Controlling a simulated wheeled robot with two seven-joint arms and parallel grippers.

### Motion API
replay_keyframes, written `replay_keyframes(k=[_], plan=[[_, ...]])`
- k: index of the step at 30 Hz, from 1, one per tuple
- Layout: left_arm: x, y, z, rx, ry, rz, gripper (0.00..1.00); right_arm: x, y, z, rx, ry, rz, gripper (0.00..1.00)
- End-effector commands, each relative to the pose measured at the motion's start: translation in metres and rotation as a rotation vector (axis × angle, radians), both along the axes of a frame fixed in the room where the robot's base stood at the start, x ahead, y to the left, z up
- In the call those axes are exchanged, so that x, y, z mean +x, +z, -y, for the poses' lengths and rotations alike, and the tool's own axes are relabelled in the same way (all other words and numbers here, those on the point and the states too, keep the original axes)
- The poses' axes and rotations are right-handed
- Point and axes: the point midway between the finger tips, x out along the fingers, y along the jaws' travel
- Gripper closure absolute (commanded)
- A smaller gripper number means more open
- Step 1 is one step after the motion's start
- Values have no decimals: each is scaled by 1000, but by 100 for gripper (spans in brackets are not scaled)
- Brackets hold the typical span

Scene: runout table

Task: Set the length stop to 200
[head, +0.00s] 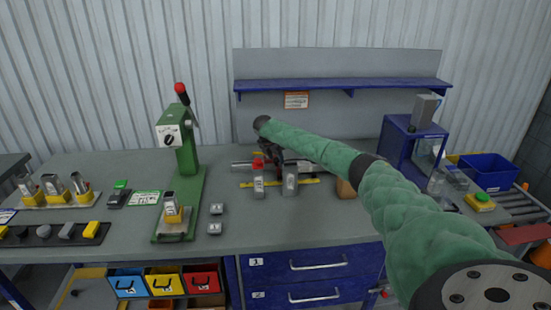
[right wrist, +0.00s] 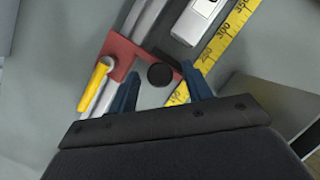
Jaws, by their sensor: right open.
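The length stop is a red block (right wrist: 122,58) on a metal rail (right wrist: 150,18) in the right wrist view, with a black round knob (right wrist: 160,75) and a yellow lever (right wrist: 94,84). A yellow scale (right wrist: 222,40) runs beside it, with 300 and 350 readable; the part around 200 is largely hidden by my finger. My right gripper (right wrist: 160,69) is open, its blue fingers on either side of the knob; contact cannot be told. In the head view the red stop (head: 257,162) is partly behind my right gripper (head: 268,152). My left gripper is out of view.
Two grey blocks (head: 290,181) stand in front of the rail by the scale (head: 305,182). A green press (head: 184,175) stands left, a blue cabinet (head: 398,145) right. A brown block (head: 345,188) sits near my forearm.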

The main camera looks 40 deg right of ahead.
Motion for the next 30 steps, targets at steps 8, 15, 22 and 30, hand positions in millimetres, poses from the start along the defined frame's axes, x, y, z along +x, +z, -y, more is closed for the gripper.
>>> replay_keyframes(k=[8, 15, 22, 30], plan=[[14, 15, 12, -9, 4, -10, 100, -2, 22, -9, 0, 1, 3, 50], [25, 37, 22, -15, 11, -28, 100, -5, 52, -21, -1, 0, 1, 50], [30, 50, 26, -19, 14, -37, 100, -7, 69, -27, 0, -1, 1, 50], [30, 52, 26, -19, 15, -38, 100, -7, 71, -28, 0, -1, 0, 50]])
